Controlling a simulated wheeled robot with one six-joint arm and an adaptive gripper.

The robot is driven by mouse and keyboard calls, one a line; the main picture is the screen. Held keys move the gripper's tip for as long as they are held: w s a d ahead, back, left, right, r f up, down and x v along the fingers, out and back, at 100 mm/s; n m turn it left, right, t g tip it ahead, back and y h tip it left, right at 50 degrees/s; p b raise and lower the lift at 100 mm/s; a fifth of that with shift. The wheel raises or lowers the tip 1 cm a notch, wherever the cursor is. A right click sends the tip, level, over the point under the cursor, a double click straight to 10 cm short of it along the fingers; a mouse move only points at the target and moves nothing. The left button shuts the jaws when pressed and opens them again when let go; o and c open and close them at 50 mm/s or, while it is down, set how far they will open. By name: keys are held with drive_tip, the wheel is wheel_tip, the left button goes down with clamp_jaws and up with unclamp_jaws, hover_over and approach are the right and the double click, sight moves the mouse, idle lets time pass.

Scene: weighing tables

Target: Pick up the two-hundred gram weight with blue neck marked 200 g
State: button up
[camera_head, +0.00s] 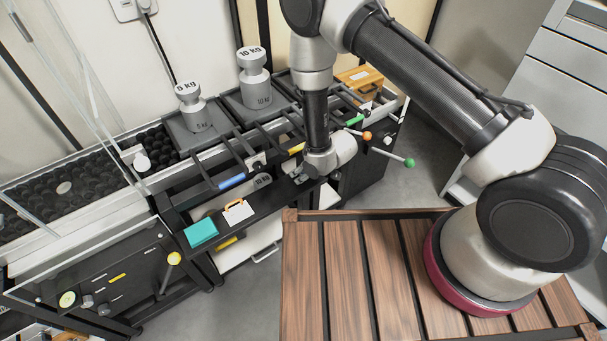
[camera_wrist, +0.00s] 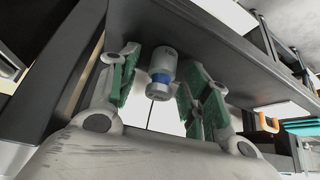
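The weight with the blue neck (camera_wrist: 162,66) shows in the wrist view as a small grey metal piece with a blue band. Its 200 g marking cannot be read. My gripper (camera_wrist: 158,80) is open, with one green-padded finger on each side of the weight. Gaps show between the pads and the weight. In the head view my gripper (camera_head: 308,177) is low at the dark shelf (camera_head: 284,193) along the front of the weighing table, mostly hidden by my wrist. The weight is not visible there.
Large 5 kg (camera_head: 197,117) and 10 kg (camera_head: 255,88) weights stand on the table behind. Rods with orange and green knobs (camera_head: 409,162) stick out to the right.

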clamp_jaws()
drive_tip(key=shift+r, duration=0.1)
